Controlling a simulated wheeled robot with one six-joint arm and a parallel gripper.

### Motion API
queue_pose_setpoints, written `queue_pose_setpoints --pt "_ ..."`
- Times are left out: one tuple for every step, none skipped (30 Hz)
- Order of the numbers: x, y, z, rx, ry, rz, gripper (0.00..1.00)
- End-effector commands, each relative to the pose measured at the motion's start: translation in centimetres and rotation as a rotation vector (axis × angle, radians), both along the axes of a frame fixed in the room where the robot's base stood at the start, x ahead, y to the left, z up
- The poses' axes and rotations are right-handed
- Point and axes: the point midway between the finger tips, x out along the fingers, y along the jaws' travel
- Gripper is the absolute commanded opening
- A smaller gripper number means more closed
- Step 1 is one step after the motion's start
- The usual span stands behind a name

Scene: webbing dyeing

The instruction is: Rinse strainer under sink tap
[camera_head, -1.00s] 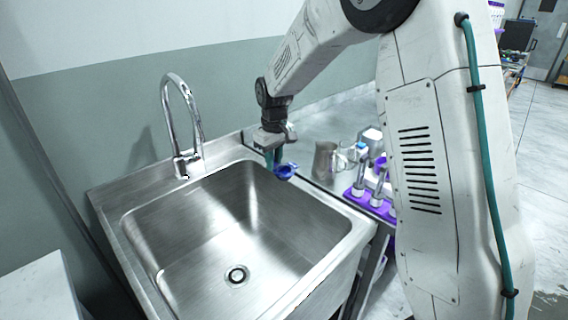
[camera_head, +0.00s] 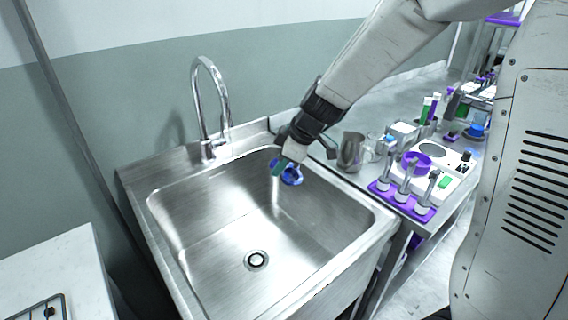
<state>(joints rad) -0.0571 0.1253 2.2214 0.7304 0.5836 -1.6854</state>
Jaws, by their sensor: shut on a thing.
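My gripper (camera_head: 280,165) is shut on a small blue strainer (camera_head: 292,173). It holds the strainer over the back right part of the steel sink (camera_head: 215,215), near the right rim. The gripper partly hides the strainer. The curved chrome tap (camera_head: 207,108) stands at the back of the sink, to the left of the gripper and apart from the strainer. I cannot tell whether water runs from the tap. The basin looks empty, with a drain (camera_head: 256,260) in its floor.
Right of the sink a steel counter holds a metal jug (camera_head: 351,152), a purple rack (camera_head: 402,197) with several upright tools and a white device with a purple ring (camera_head: 416,161). A white surface (camera_head: 62,270) stands at the lower left. The basin's middle is free.

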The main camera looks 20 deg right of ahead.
Motion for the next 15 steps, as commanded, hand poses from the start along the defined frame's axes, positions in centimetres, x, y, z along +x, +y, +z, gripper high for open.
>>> queue_pose_setpoints --pt "0.3 0.5 -0.1 0.000 0.001 0.003 0.00" --pt "0.5 0.7 -0.2 0.000 0.000 0.004 0.00" --pt "0.7 1.1 -0.2 -0.001 -0.001 0.004 0.00" --pt "0.9 1.3 -0.3 -0.001 0.000 0.003 0.00" --pt "1.1 1.5 -0.4 0.000 0.000 0.002 0.00" --pt "1.3 1.8 -0.5 -0.001 0.000 0.002 0.00" --pt "1.5 2.1 -0.5 -0.001 0.000 0.003 0.00" --pt "1.7 2.3 -0.6 -0.001 -0.001 0.004 0.00" --pt "1.9 2.7 -0.6 -0.001 -0.001 0.004 0.00" --pt "2.1 2.9 -0.7 -0.001 0.000 0.003 0.00" --pt "2.3 3.1 -0.8 -0.001 0.000 0.002 0.00" --pt "2.5 3.4 -0.9 -0.001 0.001 0.003 0.00" --pt "2.7 3.7 -0.9 -0.001 0.001 0.003 0.00" --pt "2.9 3.9 -1.0 -0.001 -0.001 0.004 0.00" --pt "3.1 4.3 -1.0 -0.001 0.000 0.003 0.00"
